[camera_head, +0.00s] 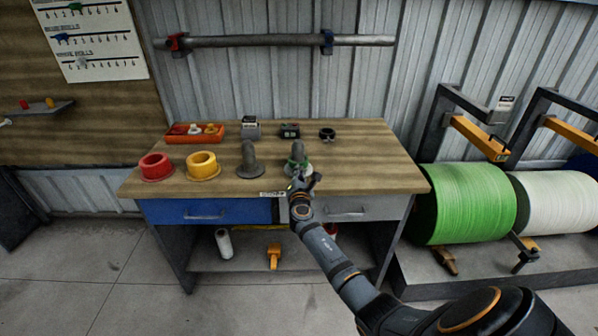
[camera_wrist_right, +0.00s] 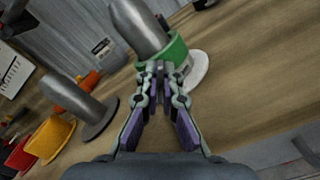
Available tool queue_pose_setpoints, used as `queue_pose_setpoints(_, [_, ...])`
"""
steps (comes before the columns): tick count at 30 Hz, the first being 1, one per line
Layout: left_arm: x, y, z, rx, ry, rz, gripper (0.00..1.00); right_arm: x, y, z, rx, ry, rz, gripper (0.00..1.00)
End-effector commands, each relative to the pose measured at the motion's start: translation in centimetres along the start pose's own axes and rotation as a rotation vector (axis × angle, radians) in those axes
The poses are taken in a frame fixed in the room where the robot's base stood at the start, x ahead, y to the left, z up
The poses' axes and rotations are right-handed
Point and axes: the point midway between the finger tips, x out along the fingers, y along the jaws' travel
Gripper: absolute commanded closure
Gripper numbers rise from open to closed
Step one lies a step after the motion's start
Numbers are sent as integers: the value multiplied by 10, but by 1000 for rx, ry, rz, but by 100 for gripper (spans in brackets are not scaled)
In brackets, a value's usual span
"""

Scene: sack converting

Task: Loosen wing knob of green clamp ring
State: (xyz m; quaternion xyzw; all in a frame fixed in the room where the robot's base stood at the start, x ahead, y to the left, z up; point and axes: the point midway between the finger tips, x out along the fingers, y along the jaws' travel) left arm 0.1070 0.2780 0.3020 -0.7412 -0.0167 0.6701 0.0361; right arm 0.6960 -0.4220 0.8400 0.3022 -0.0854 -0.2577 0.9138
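The green clamp ring (camera_wrist_right: 174,52) sits around a grey upright post (camera_wrist_right: 138,26) with a pale round base, seen in the right wrist view. In the head view the ring (camera_head: 293,165) is small and partly covered by my right gripper (camera_head: 303,182). In the wrist view the fingertips of my right gripper (camera_wrist_right: 160,68) are at the near side of the ring, drawn close together. A small grey piece shows between them, which looks like the wing knob; most of it is hidden by the fingers. My left gripper is not in view.
Left of the post stand a bare grey post (camera_head: 249,160), a yellow flanged ring (camera_head: 203,166) and a red one (camera_head: 157,168). An orange tray (camera_head: 180,136) and small black devices (camera_head: 290,131) line the back of the workbench (camera_head: 370,165). Green and white rolls (camera_head: 470,203) stand right.

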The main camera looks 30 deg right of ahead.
Motion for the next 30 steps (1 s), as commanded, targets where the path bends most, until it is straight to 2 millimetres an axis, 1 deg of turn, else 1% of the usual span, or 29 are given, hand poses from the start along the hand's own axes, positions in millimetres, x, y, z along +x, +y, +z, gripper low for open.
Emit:
queue_pose_setpoints(15, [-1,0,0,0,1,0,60,0,0,0,-16,1,0,100])
queue_pose_setpoints(16, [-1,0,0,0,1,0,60,0,0,0,-16,1,0,92])
queue_pose_setpoints(18, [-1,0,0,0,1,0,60,0,0,0,-16,1,0,82])
queue_pose_setpoints(20, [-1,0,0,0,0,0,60,0,0,0,-16,1,0,74])
queue_pose_setpoints(21, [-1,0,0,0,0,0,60,0,0,0,-16,1,0,72])
queue_pose_setpoints(30, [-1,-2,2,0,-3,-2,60,-2,0,-1,-16,1,0,72])
